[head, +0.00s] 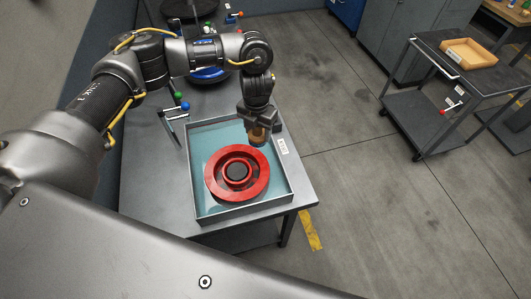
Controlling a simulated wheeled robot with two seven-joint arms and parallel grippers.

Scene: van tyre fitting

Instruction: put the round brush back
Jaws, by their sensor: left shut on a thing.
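My left gripper (258,122) points down over the right rear part of a shallow tray (209,218) on the bench. It is shut on a brown, rounded thing (257,137), which looks like the round brush; the fingers hide its upper part. The brush is just behind and to the right of a red wheel rim (216,187) lying flat in the tray. I cannot tell whether the brush touches the tray or the rim. The tray has grey walls and a blue-green floor. My right gripper is not in view.
The grey bench (150,194) has a small stand with green and blue knobs (181,102) left of the tray. A dark cart (432,106) with a wooden tray (470,53) stands at the right. The floor between is clear.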

